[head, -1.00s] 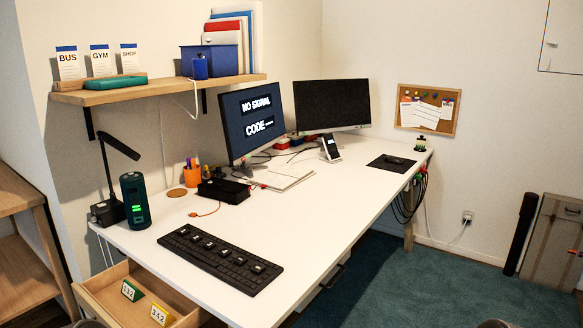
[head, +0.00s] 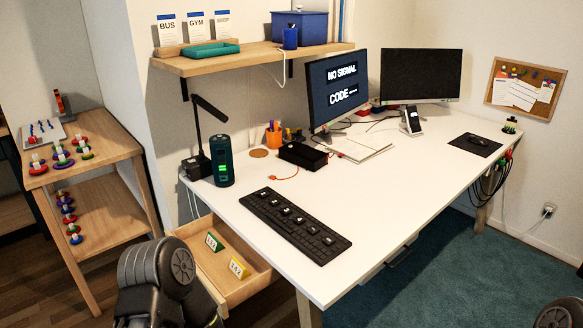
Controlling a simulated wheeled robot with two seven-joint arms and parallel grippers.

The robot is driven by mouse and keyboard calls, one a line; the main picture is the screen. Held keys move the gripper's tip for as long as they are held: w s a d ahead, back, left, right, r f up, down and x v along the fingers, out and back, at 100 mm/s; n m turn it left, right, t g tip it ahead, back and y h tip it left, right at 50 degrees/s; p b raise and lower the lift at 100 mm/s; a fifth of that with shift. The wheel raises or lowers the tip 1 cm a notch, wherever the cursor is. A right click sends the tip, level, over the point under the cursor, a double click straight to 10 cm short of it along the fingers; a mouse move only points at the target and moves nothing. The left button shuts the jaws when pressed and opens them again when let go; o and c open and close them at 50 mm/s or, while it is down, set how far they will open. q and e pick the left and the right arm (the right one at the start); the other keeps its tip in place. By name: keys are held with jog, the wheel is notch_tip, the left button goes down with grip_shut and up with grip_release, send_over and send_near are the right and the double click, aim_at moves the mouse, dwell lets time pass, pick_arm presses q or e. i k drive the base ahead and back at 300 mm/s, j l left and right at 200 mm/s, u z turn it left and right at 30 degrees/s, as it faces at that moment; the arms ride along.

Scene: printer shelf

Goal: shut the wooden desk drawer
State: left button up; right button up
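The wooden desk drawer (head: 262,288) is pulled out from under the left end of the white desk (head: 330,262). It stands open, and a green number tag (head: 214,241) and a yellow number tag (head: 238,268) stand inside it. One of my dark arms is in front of the drawer's near left corner and hides part of its front. Neither gripper's fingers can be made out in the head view. A small dark part of mine also shows at the bottom right corner.
A wooden shelf unit (head: 97,147) with colourful small items stands left of the drawer. A keyboard (head: 295,225), a dark green cylinder (head: 222,160) and a lamp (head: 197,165) are on the desk. Wood floor shows between shelf unit and drawer.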

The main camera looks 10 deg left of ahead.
aim_at(213, 271)
jog(key=u, duration=1.25)
